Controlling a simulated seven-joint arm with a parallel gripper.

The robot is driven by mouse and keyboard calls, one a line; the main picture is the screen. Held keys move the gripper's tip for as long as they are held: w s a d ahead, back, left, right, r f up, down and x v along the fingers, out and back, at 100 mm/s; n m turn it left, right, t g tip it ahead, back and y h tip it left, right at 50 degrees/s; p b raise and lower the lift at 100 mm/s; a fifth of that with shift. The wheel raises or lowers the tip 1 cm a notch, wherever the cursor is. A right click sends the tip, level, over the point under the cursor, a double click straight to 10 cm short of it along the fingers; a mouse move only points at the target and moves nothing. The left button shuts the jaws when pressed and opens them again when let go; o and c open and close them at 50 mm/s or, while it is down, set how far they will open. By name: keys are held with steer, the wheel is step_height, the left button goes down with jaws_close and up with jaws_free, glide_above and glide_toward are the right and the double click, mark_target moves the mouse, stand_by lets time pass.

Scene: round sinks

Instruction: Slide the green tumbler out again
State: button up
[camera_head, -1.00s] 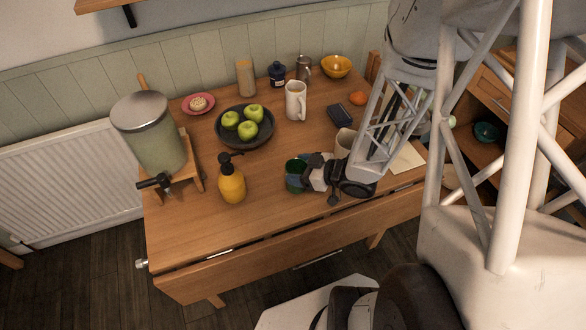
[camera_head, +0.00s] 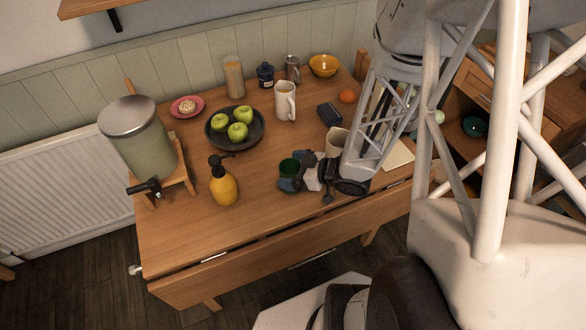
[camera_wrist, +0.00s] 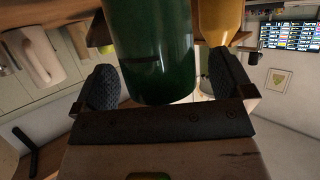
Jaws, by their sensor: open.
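The green tumbler (camera_head: 289,168) stands on the wooden table near its front edge, left of my gripper. In the wrist view the tumbler (camera_wrist: 150,50) fills the top middle, dark green and glossy. My gripper (camera_head: 292,184) reaches it from the right, low over the table. In the wrist view my gripper's two dark padded fingers (camera_wrist: 165,85) are apart, one on each side of the tumbler. A gap shows between the tumbler and each finger, so the gripper is open around it. The head view partly hides the tumbler's lower part behind the gripper.
A yellow pump bottle (camera_head: 224,185) stands left of the tumbler. A cream cup (camera_head: 338,140) stands close behind my gripper. A dark bowl of green apples (camera_head: 235,145) and a white pitcher (camera_head: 286,101) are farther back. The table's front left is clear.

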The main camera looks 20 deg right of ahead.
steer(key=shift+s+d+r, duration=0.1)
steer(key=shift+d, duration=0.05)
steer(key=v, duration=0.7)
stand_by(0.7)
steer(key=shift+s+d+r, duration=0.1)
steer(key=shift+s, duration=0.05)
stand_by(0.6)
steer(key=w+d+r+m+h, duration=0.2)
steer(key=w+r+m+h, duration=0.1)
steer(key=r+h, duration=0.35)
steer(key=w+d+r+m+h, duration=0.25)
steer(key=w+r+h, duration=0.2)
steer(key=r, duration=0.25)
steer(key=s+a+r+m+g+y, duration=0.1)
steer(key=s+a+r+m+g, duration=0.2)
steer(key=s+a+r+g, duration=0.4)
steer(key=s+a+r, duration=0.6)
steer(key=s, duration=0.3)
steer(key=shift+a+r+y, duration=0.3)
steer(key=shift+a+r, duration=0.05)
steer(key=shift+a, duration=0.05)
